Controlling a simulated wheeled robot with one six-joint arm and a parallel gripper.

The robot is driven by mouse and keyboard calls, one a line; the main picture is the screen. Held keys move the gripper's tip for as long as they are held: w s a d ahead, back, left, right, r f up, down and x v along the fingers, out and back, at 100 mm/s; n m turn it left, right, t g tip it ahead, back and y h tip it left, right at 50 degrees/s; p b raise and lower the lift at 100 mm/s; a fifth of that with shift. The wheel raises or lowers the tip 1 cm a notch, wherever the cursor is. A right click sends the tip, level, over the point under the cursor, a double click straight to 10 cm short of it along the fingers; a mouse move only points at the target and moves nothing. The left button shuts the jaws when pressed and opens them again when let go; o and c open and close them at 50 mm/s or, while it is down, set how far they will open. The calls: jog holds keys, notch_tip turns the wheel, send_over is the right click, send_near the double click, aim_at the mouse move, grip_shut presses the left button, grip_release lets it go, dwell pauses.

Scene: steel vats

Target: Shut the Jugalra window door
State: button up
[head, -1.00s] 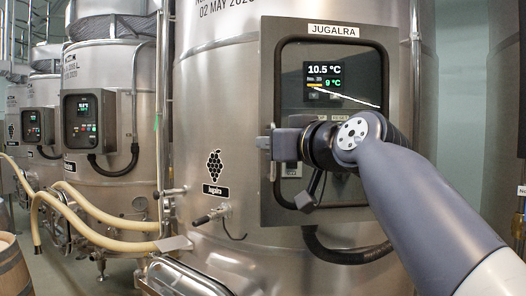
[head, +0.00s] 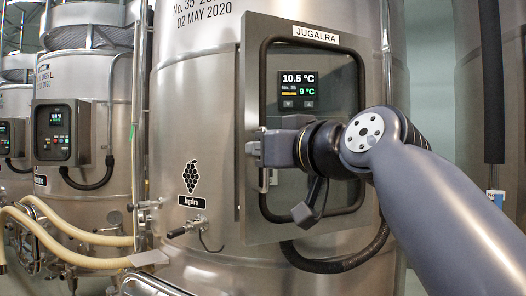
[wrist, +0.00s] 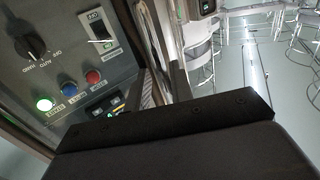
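The Jugalra window door (head: 350,205) is a dark, rounded frame with a clear pane on the grey control box, under the JUGALRA label (head: 315,34). It looks close to flat against the box; I cannot tell whether a narrow gap is left. My gripper (head: 262,149) is at the left side of the door, beside a small metal handle (head: 264,180), and covers part of the frame and controls. The wrist view shows control buttons (wrist: 68,88) and a knob (wrist: 31,46) at upper left, above a dark gripper part.
The display (head: 298,91) is lit at the top of the box. The box hangs on a large steel vat (head: 190,110). A valve (head: 187,228) sticks out below left. Smaller vats with hoses (head: 80,262) stand at left. A black cable (head: 335,262) loops below the box.

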jog(key=shift+s+d+f+b, duration=0.1)
jog(key=shift+s+d+b, duration=0.1)
jog(key=shift+s, duration=0.55)
jog(key=shift+s+d+b, duration=0.1)
jog(key=shift+s+d, duration=0.1)
jog(key=shift+s, duration=0.5)
jog(key=shift+o, duration=0.2)
jog(key=shift+s+a+b+v, duration=0.1)
jog(key=shift+a+b+v, duration=0.05)
jog(key=shift+v, duration=0.6)
jog(key=shift+s+a+b+v, duration=0.15)
jog(key=shift+v, duration=0.65)
jog(key=o, duration=1.3)
jog(key=s, duration=0.4)
jog(key=shift+d, duration=0.35)
jog(key=shift+o, duration=0.2)
